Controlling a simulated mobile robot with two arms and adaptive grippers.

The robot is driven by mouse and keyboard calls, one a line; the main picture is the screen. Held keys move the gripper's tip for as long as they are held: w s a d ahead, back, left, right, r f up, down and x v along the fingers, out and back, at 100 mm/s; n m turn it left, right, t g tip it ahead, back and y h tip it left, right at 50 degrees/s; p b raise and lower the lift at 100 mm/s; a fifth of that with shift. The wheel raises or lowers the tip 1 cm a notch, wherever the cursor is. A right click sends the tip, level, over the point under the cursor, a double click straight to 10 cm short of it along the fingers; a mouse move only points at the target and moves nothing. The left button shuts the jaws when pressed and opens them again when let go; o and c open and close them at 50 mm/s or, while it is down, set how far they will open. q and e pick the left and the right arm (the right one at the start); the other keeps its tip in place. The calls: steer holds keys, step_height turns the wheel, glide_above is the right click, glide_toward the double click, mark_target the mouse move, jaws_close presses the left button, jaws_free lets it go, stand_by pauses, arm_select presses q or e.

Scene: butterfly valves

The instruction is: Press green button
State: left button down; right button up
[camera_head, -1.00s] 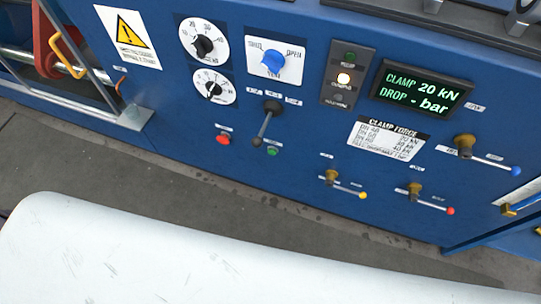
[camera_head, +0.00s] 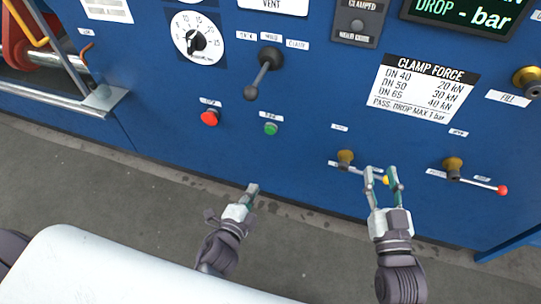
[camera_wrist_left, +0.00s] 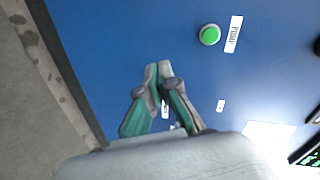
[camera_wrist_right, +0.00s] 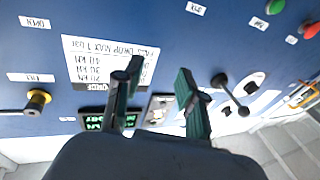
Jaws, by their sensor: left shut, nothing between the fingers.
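The green button (camera_head: 271,129) is on the blue panel, right of a red button (camera_head: 209,118) and below a black lever. My left gripper (camera_head: 252,189) is below the green button in the head view, apart from it, with its fingers shut and empty. In the left wrist view the green button (camera_wrist_left: 209,35) is beyond and to the right of the shut fingertips (camera_wrist_left: 158,68), beside a white label. My right gripper (camera_head: 382,172) is open, in front of the small yellow-tipped valve lever. In the right wrist view its fingers (camera_wrist_right: 160,75) are apart with nothing between them.
The black lever (camera_head: 264,72) sticks out above the green button. A brass valve with a red-tipped lever (camera_head: 475,178) is right of my right gripper. A metal rail (camera_head: 70,98) sticks out at the left. The panel around the green button is clear.

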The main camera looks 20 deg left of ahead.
arm_select(q)
step_height(320, 180, up, 6)
steer(key=m+t+b, duration=0.2)
steer(key=m+b, duration=0.1)
steer(key=shift+w+a+t, duration=0.3)
steer(key=shift+w+a, duration=0.05)
arm_select(e)
steer(key=s+d+r+t+y, duration=0.1)
steer(key=s+r+t, duration=0.2)
steer(key=r, duration=0.7)
steer(key=shift+s+d+t, duration=0.15)
steer(key=shift+s+t, duration=0.25)
steer(key=shift+s, duration=0.65)
arm_select(q)
steer(key=shift+w+r, duration=0.1)
glide_toward(270, 132)
steer(key=w, duration=0.2)
steer(key=w+b, duration=0.1)
steer(key=w, duration=0.3)
steer(key=shift+d, duration=0.1)
steer(key=shift+w, duration=0.7)
arm_select(e)
steer(key=shift+s+r+t+y, duration=0.15)
steer(key=shift+s+r+t, duration=0.35)
steer(key=shift+r, duration=0.25)
steer(key=shift+s+r+t+y, duration=0.15)
steer(key=shift+s+r+t, duration=0.25)
steer(key=shift+r+t, duration=0.3)
